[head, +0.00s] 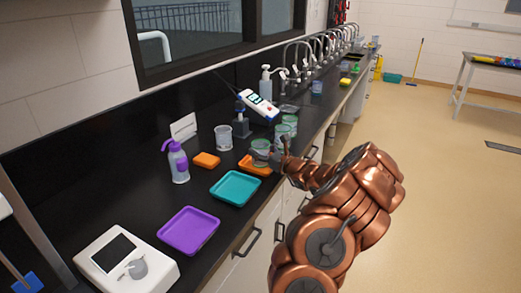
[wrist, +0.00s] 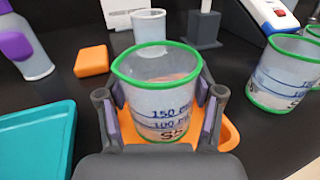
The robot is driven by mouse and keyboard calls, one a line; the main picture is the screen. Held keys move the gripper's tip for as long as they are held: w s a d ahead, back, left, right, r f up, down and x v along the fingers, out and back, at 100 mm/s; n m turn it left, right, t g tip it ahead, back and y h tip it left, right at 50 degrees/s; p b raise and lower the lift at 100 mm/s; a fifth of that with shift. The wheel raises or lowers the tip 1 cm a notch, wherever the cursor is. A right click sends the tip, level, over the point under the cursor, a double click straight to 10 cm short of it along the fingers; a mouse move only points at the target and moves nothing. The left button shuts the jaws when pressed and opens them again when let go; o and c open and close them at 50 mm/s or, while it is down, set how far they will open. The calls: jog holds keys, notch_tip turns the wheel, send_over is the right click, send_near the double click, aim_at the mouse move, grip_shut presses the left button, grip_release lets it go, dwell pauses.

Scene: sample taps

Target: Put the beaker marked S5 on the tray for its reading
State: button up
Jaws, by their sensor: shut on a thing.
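A clear beaker (wrist: 155,85) with a green rim, blue volume marks and a label that seems to read S5 stands upright between the fingers of my gripper (wrist: 162,108) in the wrist view. The fingers are shut on its two sides. In the head view the beaker (head: 260,148) and my gripper (head: 276,160) are at the orange tray (head: 247,167). The orange tray (wrist: 229,134) also shows under and around the beaker in the wrist view. I cannot tell whether the beaker's base touches it. A teal tray (head: 235,188) and a purple tray (head: 188,231) lie nearer.
Other green-rimmed beakers (wrist: 285,75) stand close on the right. A clear beaker (head: 223,137), an orange block (head: 206,160), a purple-topped bottle (head: 178,162) and a probe meter (head: 259,105) stand around. A white device (head: 127,262) is at the near end.

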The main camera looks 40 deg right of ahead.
jog(key=shift+f, duration=0.1)
jog(key=o, duration=1.2)
jog(key=s+b, duration=0.2)
jog(key=s, duration=1)
jog(key=shift+a+b, duration=0.15)
jog(key=shift+b, duration=0.15)
